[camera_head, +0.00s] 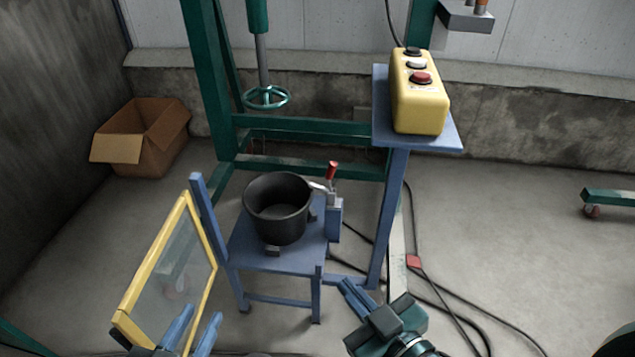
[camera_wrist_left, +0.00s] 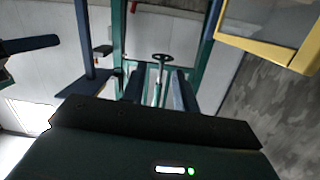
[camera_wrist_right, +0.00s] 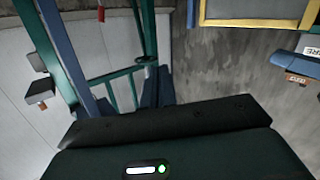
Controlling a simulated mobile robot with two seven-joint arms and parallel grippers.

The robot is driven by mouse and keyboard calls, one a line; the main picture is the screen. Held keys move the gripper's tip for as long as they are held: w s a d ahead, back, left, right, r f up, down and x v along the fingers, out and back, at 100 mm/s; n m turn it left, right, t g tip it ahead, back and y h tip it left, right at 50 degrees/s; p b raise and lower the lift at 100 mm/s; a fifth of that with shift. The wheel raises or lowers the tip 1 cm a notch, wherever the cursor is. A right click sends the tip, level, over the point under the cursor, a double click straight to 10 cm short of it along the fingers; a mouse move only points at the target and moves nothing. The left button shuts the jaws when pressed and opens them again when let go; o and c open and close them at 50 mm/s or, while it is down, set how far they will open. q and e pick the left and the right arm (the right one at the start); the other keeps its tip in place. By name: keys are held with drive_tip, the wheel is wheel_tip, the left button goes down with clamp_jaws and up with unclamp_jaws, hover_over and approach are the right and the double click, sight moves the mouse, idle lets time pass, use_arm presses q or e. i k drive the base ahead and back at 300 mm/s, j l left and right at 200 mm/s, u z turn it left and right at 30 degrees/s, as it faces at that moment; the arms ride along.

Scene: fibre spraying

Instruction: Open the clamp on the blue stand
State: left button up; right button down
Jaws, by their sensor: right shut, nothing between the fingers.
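The blue stand (camera_head: 282,258) is in the middle of the head view and bears a black bucket (camera_head: 277,208). The clamp (camera_head: 325,193) is mounted on the stand's right side. Its red handle (camera_head: 332,171) points up, and its metal arm reaches to the bucket's right rim; whether it touches is too small to tell. My left gripper (camera_head: 203,313) is open and empty, at the lower left in front of the stand. My right gripper (camera_head: 348,287) is shut and empty, in front and to the right of the stand, apart from the clamp.
A yellow-framed panel (camera_head: 133,289) stands left of the stand. A yellow button box (camera_head: 420,92) sits on a blue post table (camera_head: 425,143) behind right. A green frame with a stirrer (camera_head: 266,97) rises behind. Cables (camera_head: 440,300) cross the floor on the right. A cardboard box (camera_head: 140,138) lies back left.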

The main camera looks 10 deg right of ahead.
sight(331, 169)
drive_tip(key=k+j+u, duration=0.15)
drive_tip(key=j, duration=0.6)
drive_tip(key=j+u, duration=0.2)
drive_tip(key=j, duration=0.5)
drive_tip(key=i+l, duration=0.25)
drive_tip(key=i, duration=0.15)
